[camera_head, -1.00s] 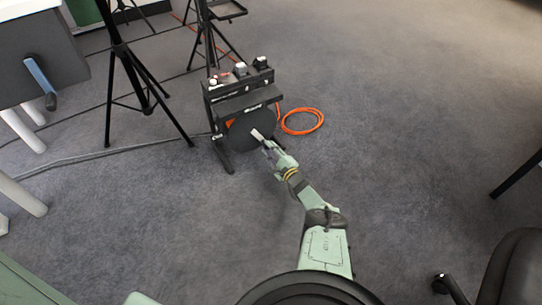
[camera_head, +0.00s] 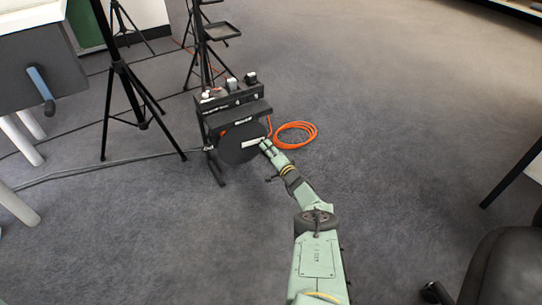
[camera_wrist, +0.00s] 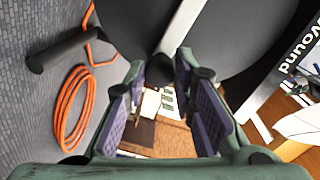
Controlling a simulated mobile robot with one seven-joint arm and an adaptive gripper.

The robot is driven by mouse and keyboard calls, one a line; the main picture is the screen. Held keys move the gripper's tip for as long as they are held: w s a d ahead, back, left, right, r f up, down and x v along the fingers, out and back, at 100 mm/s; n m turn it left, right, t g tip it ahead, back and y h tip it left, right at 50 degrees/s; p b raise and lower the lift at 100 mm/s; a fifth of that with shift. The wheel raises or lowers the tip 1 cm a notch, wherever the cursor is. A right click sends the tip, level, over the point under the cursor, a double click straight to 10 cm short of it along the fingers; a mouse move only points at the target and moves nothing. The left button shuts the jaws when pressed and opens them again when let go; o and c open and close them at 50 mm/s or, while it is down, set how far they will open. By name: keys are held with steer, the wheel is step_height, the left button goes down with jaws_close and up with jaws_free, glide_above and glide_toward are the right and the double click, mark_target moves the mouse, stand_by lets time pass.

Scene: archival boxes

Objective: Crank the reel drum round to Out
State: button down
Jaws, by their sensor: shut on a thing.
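The reel drum (camera_head: 235,150) is a dark disc on the front of a black stand, left of centre in the head view. A pale crank bar (camera_head: 252,143) crosses its face, sloping up to the right. My gripper (camera_head: 266,147) is at the bar's outer end, at the drum's right side. In the wrist view the pale bar (camera_wrist: 190,22) runs down to a dark knob (camera_wrist: 160,68) between my purple-padded fingers, which are shut on this crank handle. The fingers partly hide the handle.
A coil of orange cable (camera_head: 295,134) lies on the floor right of the reel. Black tripod stands (camera_head: 135,95) are behind and left, with a grey cable. An office chair (camera_head: 490,260) is at lower right. Carpet between is clear.

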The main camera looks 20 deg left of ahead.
steer(key=r+n+p, duration=0.1)
steer(key=n, duration=0.1)
steer(key=r+n+p, duration=0.3)
steer(key=n+p, duration=0.1)
steer(key=shift+s+a+r+n, duration=0.25)
steer(key=shift+s+r+n, duration=0.1)
steer(key=shift+r+n, duration=0.05)
stand_by(0.4)
steer(key=c, duration=1.3)
jaws_free()
steer(key=shift+s, duration=0.1)
steer(key=shift+c, duration=0.2)
steer(key=v, duration=1.2)
steer(key=shift+a, duration=0.15)
